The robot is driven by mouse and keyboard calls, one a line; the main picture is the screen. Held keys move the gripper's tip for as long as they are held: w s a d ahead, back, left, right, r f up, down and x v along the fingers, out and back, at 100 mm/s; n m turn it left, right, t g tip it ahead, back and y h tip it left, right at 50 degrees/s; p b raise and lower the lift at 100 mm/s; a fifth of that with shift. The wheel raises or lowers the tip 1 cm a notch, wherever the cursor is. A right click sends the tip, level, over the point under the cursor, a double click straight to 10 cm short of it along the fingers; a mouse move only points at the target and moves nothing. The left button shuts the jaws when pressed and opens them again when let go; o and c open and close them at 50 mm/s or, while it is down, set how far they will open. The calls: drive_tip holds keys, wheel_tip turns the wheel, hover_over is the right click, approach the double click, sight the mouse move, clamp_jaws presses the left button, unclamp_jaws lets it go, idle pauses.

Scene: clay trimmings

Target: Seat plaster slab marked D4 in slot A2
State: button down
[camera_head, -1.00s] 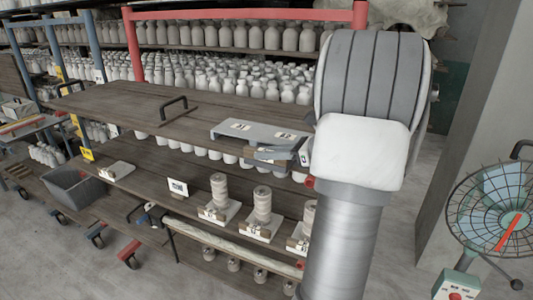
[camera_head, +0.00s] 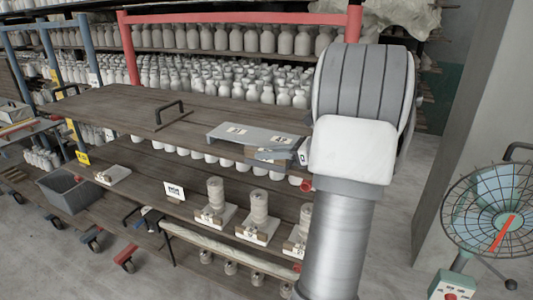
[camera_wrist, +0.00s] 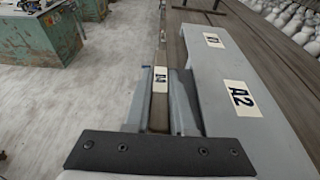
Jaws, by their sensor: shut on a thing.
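My gripper (camera_wrist: 163,84) is shut on a plaster slab with a D4 label (camera_wrist: 160,79). Its narrow, brownish edge shows between the two grey fingers. In the head view my gripper (camera_head: 276,155) is at the right front of a grey rack (camera_head: 258,134) on the upper wooden board, partly behind my arm. In the wrist view the rack (camera_wrist: 222,75) lies just right of the held slab and fingers. Its top carries an A2 label (camera_wrist: 238,97) nearer the camera and another label (camera_wrist: 213,40), likely A1, farther off. The slot openings and the slab's lower part are hidden.
Several white slabs bearing stacked clay cylinders (camera_head: 258,205) stand on the lower board, with a lone slab (camera_head: 113,175) at its left. A black handle (camera_head: 170,108) rises left of the rack. The upper board (camera_head: 110,112) is mostly bare. A fan (camera_head: 495,205) stands right.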

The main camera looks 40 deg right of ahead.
drive_tip(key=shift+w+d+r+p, duration=0.1)
drive_tip(key=shift+w+d+p, duration=0.2)
drive_tip(key=shift+d, duration=0.35)
drive_tip(key=shift+w+d+p, duration=0.2)
drive_tip(key=shift+w+d, duration=0.05)
drive_tip(key=shift+d, duration=0.4)
drive_tip(key=c, duration=0.7)
unclamp_jaws()
drive_tip(key=b+v, duration=0.2)
drive_tip(key=v, duration=1.5)
drive_tip(key=shift+s, duration=0.3)
